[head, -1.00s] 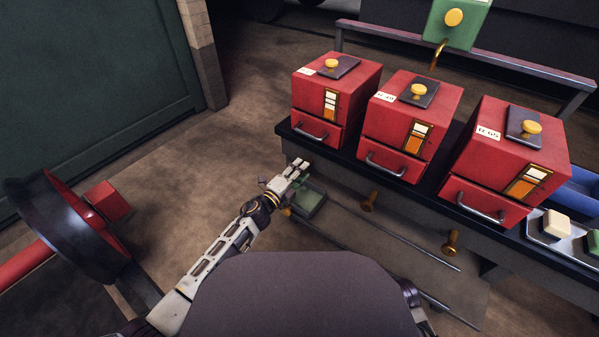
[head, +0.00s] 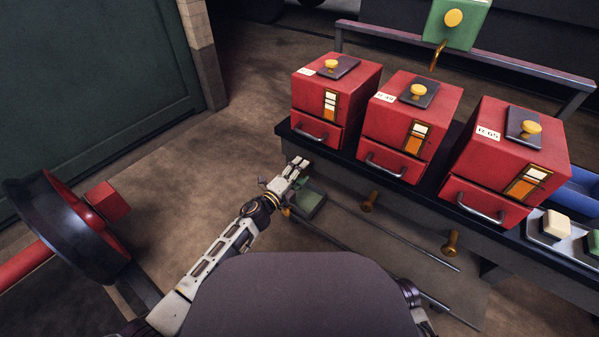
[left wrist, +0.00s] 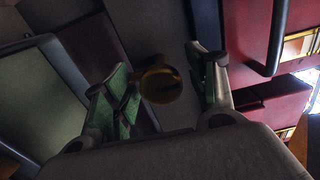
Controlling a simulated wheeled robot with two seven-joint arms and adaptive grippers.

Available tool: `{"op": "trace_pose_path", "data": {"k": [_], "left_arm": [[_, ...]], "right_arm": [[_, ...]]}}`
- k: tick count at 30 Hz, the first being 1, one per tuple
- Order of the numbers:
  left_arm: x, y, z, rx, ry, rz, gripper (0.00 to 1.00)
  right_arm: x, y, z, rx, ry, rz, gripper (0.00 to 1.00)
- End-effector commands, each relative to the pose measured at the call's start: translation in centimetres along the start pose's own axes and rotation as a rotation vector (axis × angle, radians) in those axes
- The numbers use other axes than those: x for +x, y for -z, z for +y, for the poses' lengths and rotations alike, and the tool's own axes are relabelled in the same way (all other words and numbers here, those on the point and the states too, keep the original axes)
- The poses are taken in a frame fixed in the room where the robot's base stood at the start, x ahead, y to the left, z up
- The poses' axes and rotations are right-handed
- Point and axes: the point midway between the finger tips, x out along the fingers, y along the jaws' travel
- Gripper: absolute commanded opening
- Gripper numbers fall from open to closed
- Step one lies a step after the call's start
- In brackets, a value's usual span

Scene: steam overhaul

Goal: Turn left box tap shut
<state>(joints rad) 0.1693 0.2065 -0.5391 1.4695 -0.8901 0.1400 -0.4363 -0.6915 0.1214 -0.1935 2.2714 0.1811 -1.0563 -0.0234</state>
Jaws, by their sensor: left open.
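The left red box (head: 334,98) stands at the far end of the dark bench (head: 340,158). My left gripper (head: 303,164) is beside the bench front, below that box. In the left wrist view my open fingers (left wrist: 165,92) stand on either side of a round brass piece (left wrist: 160,84), which looks like the left box tap. It appears in the gap, with no clear contact on either finger. In the head view I cannot make out this tap, as my gripper covers that area. My right gripper is not in view.
Two more brass taps (head: 368,202) (head: 451,243) stick out under the bench edge. The middle (head: 410,127) and right (head: 505,162) red boxes stand on it. A green block (head: 309,203) lies low beside my gripper.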

Motion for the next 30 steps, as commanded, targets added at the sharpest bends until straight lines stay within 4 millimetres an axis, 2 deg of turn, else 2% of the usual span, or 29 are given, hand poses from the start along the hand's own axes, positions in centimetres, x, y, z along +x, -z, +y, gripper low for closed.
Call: {"op": "trace_pose_path", "data": {"k": [11,30], "left_arm": [[-1.9,-0.1,0.1,0.0,-0.001,-0.001,0.57],[-8.3,0.0,0.1,-0.001,-0.001,0.0,0.57]], "right_arm": [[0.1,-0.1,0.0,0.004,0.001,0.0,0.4],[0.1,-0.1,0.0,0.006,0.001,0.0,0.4]]}}
